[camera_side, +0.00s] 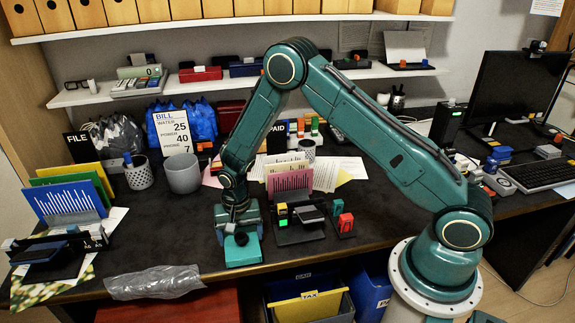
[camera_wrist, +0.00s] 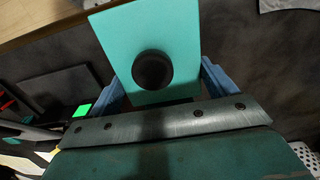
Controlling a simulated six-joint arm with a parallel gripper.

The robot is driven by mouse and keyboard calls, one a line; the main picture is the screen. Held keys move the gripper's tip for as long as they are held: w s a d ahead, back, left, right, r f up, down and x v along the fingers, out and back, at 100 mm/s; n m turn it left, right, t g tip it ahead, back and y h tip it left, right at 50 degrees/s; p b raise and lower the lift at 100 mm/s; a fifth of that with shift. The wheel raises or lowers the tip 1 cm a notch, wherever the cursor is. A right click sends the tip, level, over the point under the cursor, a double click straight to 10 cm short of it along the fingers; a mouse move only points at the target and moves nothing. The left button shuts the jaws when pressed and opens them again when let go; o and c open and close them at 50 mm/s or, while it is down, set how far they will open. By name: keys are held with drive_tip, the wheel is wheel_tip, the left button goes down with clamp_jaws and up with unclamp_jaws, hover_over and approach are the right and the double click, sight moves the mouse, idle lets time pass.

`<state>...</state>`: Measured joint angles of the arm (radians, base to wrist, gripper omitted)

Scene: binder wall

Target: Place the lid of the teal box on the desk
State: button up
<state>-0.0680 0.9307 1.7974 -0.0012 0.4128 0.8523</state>
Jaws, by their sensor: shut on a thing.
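The teal lid (camera_side: 244,256) is at my gripper (camera_side: 238,226), low over the front part of the dark desk (camera_side: 185,235). In the wrist view the lid (camera_wrist: 122,45) is a flat teal panel with a round black knob (camera_wrist: 153,70). My gripper (camera_wrist: 162,92) is shut on it, with a blue finger along each side. The fingertips are partly hidden by the lid and the gripper body. I cannot tell whether the lid touches the desk, and I cannot make out a separate teal box body.
Right of my gripper is a black stand with a green-lit block (camera_side: 283,221) and a pink card (camera_side: 290,180). A grey cup (camera_side: 182,173) stands behind left. Crumpled clear plastic (camera_side: 155,282) lies at the front edge. Open bins (camera_side: 308,300) are below the desk.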

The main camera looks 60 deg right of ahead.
drive_tip(key=shift+f, duration=0.55)
drive_tip(key=shift+f, duration=0.15)
drive_tip(key=o, duration=0.8)
drive_tip(key=shift+r, duration=0.2)
drive_tip(key=shift+r, duration=5.95)
drive_tip(key=shift+r, duration=0.1)
